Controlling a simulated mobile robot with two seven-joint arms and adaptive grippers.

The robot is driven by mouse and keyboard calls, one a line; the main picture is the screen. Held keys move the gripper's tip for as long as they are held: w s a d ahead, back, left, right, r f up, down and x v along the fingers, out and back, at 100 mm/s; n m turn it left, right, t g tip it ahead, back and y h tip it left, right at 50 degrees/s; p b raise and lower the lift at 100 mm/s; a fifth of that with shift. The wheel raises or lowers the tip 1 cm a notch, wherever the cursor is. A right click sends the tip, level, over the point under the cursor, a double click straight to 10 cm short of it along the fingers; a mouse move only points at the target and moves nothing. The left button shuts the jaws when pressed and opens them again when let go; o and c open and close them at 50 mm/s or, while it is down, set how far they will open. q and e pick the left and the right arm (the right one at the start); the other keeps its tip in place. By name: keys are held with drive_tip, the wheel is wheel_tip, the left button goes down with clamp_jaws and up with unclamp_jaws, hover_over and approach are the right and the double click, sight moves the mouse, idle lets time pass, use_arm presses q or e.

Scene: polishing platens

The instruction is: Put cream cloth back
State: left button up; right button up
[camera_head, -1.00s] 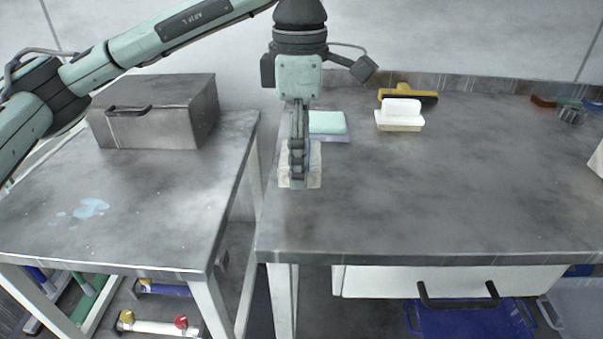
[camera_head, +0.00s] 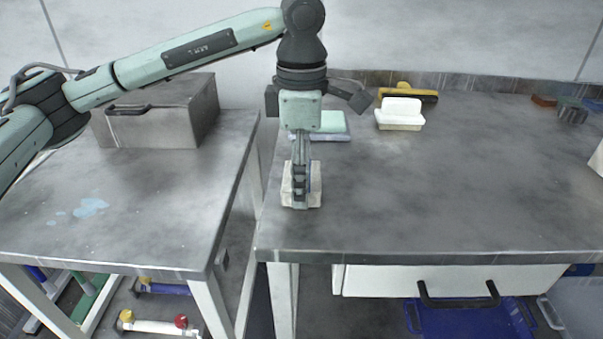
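The cream cloth (camera_head: 315,188) looks like a small folded block at the left end of the right-hand table. My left gripper (camera_head: 300,203) points down over it, and its fingers hide the cloth's middle. The gripper looks shut on the cloth, with cream showing on both sides of the fingers. I cannot tell whether the cloth touches the tabletop. My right gripper is not in view.
A mint-green folded cloth (camera_head: 334,122) lies behind the gripper on a bluish layer. A white block on a cream base (camera_head: 401,112) and a yellow-handled brush (camera_head: 407,91) stand further back. A metal box (camera_head: 160,120) sits on the left table (camera_head: 150,225). The right table's middle (camera_head: 450,180) is clear.

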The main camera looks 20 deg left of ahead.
use_arm(q)
drive_tip(key=shift+f, duration=0.1)
drive_tip(key=o, duration=1)
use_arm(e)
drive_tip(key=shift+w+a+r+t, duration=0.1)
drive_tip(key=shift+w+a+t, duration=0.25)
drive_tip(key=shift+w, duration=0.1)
use_arm(q)
drive_tip(key=shift+r, duration=0.25)
drive_tip(key=shift+r+p, duration=0.5)
drive_tip(key=shift+r, duration=5.45)
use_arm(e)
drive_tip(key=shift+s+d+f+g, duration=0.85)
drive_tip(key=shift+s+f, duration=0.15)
